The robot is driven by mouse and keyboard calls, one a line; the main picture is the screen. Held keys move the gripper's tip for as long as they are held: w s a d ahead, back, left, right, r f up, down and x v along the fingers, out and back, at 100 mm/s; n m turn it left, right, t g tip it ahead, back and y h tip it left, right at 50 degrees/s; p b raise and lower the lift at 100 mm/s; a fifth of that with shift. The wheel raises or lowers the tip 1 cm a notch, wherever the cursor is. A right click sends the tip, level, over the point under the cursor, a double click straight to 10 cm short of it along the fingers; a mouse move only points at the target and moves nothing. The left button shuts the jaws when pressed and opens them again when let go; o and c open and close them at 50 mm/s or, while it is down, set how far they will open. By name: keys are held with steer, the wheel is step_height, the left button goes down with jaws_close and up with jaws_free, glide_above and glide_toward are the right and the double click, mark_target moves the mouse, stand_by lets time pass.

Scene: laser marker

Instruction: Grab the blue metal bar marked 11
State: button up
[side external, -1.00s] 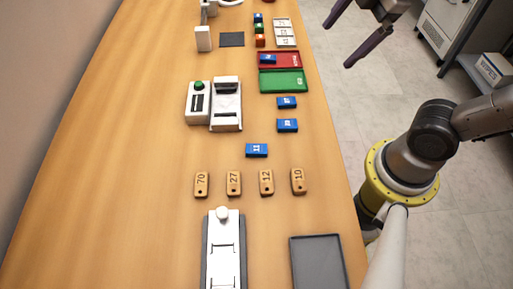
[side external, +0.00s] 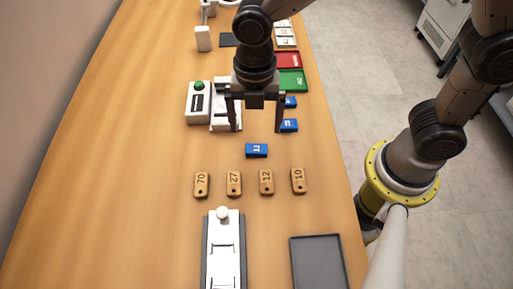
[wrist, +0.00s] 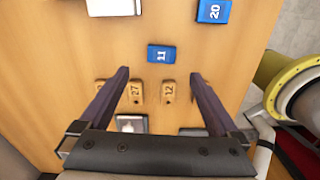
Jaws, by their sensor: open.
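The blue metal bar marked 11 (side external: 257,150) lies flat on the wooden table, just beyond a row of wooden tags. In the wrist view the same bar (wrist: 161,54) lies ahead of the fingertips, between their lines and apart from both. My gripper (side external: 256,130) is open and empty above the table. In the side view its two fingers straddle the space just behind the bar. In the wrist view my gripper (wrist: 160,78) has its fingers spread wide.
Two other blue bars, one marked 20 (wrist: 214,11), lie behind and right. A grey tray (side external: 318,262) and a white slide fixture (side external: 223,250) are nearer. A green-button device (side external: 198,103) stands at left.

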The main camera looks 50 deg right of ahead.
mark_target(256, 148)
steer(key=f, duration=0.8)
steer(key=shift+d, duration=0.2)
steer(key=shift+c, duration=0.3)
steer(key=c, duration=1.4)
